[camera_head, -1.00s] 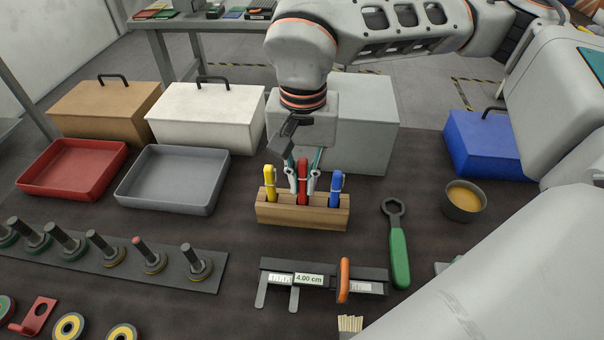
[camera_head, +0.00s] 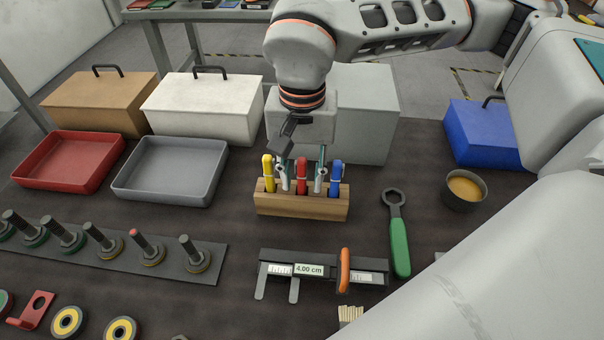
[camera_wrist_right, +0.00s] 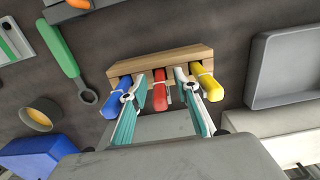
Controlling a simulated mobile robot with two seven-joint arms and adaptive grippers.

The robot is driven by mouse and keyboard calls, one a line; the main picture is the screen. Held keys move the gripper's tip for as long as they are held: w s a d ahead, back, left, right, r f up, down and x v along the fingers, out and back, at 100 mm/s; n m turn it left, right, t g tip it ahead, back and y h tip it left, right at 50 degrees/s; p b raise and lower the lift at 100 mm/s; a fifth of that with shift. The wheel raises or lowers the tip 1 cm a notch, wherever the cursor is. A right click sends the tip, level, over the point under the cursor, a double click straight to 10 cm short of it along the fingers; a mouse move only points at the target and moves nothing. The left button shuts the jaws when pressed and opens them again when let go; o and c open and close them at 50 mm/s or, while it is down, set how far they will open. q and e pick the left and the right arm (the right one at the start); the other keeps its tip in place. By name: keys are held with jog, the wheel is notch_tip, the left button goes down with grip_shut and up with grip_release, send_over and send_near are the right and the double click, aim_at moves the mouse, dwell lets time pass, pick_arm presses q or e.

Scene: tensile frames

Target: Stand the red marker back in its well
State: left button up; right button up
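The red marker (camera_head: 301,181) stands upright in the wooden block (camera_head: 301,206), between the yellow marker (camera_head: 268,175) and the blue marker (camera_head: 335,178). Its foot is hidden in the block. My right gripper (camera_head: 302,177) is over the block, open, with one teal finger on each side of the red marker. In the right wrist view the red marker (camera_wrist_right: 160,92) shows between the spread fingers, with gaps on both sides. The wooden block also shows there (camera_wrist_right: 165,62). My left gripper is not in view.
A caliper-like gauge (camera_head: 320,270) and a green-handled ring wrench (camera_head: 399,245) lie in front and to the right. A grey tray (camera_head: 172,172) and a red tray (camera_head: 70,165) lie left. A pegged strip (camera_head: 170,265) is front left. A grey box (camera_head: 365,115) stands behind.

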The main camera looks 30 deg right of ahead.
notch_tip(320, 180, up, 12)
jog(key=shift+r, duration=0.1)
dwell(0.4)
